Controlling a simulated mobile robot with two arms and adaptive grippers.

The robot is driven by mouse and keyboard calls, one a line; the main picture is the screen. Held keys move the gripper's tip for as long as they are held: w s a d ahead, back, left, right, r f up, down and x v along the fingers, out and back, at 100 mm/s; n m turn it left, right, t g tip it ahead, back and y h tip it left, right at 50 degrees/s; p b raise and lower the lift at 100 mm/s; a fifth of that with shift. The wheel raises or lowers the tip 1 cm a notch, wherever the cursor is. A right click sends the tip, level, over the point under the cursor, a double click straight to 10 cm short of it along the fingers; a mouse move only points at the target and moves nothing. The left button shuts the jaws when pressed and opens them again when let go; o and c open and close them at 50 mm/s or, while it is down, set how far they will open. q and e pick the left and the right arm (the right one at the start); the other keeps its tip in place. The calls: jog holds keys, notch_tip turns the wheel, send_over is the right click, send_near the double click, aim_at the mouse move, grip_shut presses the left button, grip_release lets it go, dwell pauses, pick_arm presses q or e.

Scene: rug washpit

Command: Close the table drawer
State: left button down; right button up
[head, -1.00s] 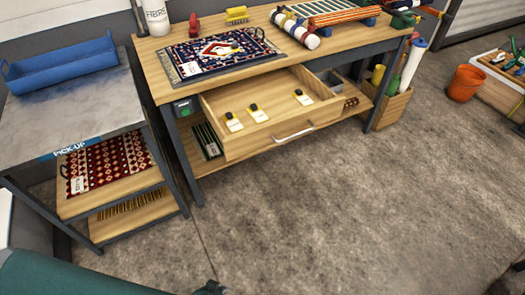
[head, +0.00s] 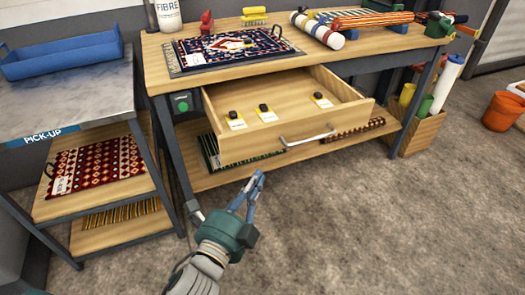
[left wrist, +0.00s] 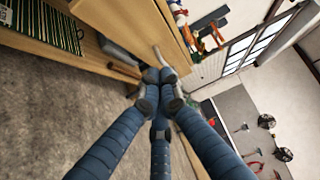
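The wooden table drawer (head: 225,151) is pulled out under the wooden worktable (head: 160,78). Its pale bar handle (head: 308,138) is on the front panel. Inside lie three small yellow and white cards with black pieces on them. My left gripper (head: 259,176) is in front of and below the drawer front in the head view, left of the handle. Its blue fingers come together at the tips, with nothing seen between them. In the left wrist view the fingertips (left wrist: 158,77) meet beside the wooden drawer front. My right gripper is not in view.
A patterned rug (head: 208,52) and striped rolls lie on the tabletop. A grey pick-up stand (head: 85,100) with a blue tray (head: 62,56) is at left. A wooden bin (head: 418,135) and an orange bucket (head: 503,112) stand at right. The floor in front is clear.

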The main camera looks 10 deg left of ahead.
pick_arm(q)
jog(key=w, duration=0.7)
jog(key=w+a, duration=0.1)
jog(key=w, duration=0.3)
jog(key=shift+w, duration=0.1)
jog(key=shift+a, duration=0.1)
